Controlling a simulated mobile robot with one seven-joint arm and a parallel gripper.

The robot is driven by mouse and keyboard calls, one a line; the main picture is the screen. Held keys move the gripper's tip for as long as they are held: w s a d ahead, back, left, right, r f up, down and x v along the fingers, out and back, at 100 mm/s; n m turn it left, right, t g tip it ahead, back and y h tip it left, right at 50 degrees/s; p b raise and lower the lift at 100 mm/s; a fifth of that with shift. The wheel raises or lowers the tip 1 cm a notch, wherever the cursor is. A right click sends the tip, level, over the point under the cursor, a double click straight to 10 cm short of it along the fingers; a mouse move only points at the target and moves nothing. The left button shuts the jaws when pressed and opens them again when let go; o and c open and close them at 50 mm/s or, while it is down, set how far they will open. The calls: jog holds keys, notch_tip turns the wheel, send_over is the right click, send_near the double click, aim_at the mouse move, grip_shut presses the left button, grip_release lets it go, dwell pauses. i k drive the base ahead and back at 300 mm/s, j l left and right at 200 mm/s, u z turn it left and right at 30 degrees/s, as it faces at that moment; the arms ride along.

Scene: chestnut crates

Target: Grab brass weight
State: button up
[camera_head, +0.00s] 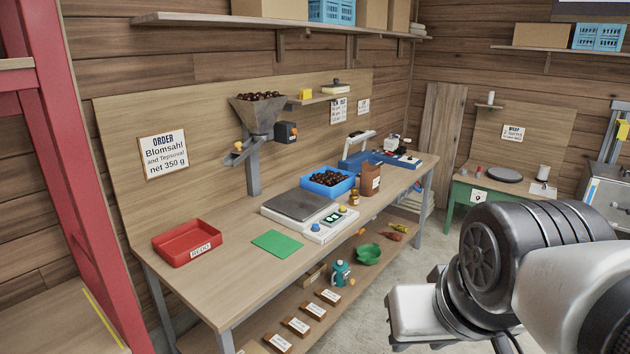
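A small golden-brown object (354,199), which looks like the brass weight, stands upright on the workbench (215,285). It is just behind the right end of the bench scale (310,213) and in front of the brown container (370,179). It is too small to make out clearly. My arm fills the lower right of the view, in front of the bench and apart from it. My gripper's fingers do not show.
A blue crate (327,182) of chestnuts stands behind the scale. A hopper (257,115) on a post rises at the back. A red tray (187,242) and a green mat (277,244) lie to the left. The bench's front left is clear.

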aim_at(353, 198)
jog(key=i+l, duration=0.15)
jog(key=l, duration=0.2)
jog(key=i+l+u, duration=0.1)
jog(key=l, duration=0.25)
jog(key=i+l+u, duration=0.1)
jog(key=l, duration=0.25)
jog(key=i+l+u, duration=0.25)
jog(key=i+l, duration=0.4)
jog(key=i, duration=0.3)
jog(key=i+l+u, duration=0.25)
jog(key=i+l, duration=0.6)
jog(key=i+l+u, duration=0.25)
jog(key=i+l, duration=0.6)
jog(key=l, duration=0.15)
